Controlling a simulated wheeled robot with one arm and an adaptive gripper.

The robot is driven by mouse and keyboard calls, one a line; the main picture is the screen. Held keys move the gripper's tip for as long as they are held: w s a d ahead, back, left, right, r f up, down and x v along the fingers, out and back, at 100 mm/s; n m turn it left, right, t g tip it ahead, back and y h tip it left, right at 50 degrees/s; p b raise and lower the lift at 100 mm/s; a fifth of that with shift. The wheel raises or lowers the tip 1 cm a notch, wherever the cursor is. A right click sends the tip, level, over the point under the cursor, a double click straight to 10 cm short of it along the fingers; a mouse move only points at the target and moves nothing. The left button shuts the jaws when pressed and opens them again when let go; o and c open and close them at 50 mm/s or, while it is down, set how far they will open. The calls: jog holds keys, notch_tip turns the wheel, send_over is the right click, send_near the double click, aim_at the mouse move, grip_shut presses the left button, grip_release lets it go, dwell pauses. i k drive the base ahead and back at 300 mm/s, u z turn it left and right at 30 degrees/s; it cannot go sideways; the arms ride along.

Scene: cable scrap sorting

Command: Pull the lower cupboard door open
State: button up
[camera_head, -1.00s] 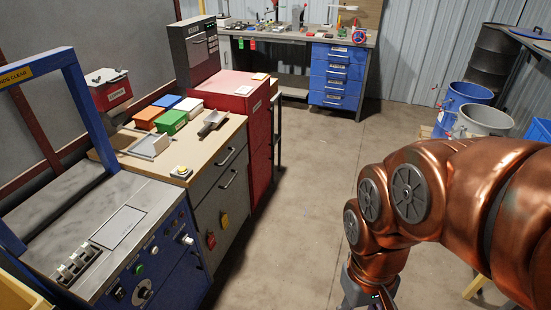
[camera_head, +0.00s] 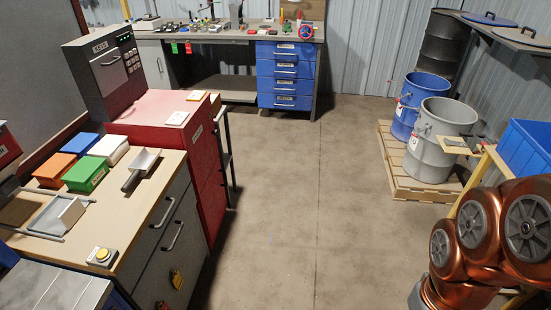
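A wood-topped counter with a grey front (camera_head: 182,202) stands at the left. Its front has an upper handle (camera_head: 163,212) and a lower handle (camera_head: 173,236), with a yellow tag or lock (camera_head: 176,279) below. The panels look shut; their lower parts are cut off by the bottom edge. A red cabinet (camera_head: 205,165) stands just beyond it, its front seen at a steep angle. I cannot tell which front is the lower cupboard door. My copper arm shows at the lower right, far from these fronts. My gripper is out of view.
Coloured boxes (camera_head: 85,176), a scoop (camera_head: 141,168) and a yellow button (camera_head: 101,256) are on the counter. A workbench with blue drawers (camera_head: 285,75) is at the back. Buckets (camera_head: 437,140) stand on a pallet (camera_head: 398,170) at right. The middle floor (camera_head: 300,190) is clear.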

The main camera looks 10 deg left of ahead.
aim_at(212, 201)
jog(key=z, duration=0.05)
jog(key=i, duration=1.05)
jog(key=u, duration=1.15)
jog(key=i, duration=0.75)
jog(key=u, duration=0.9)
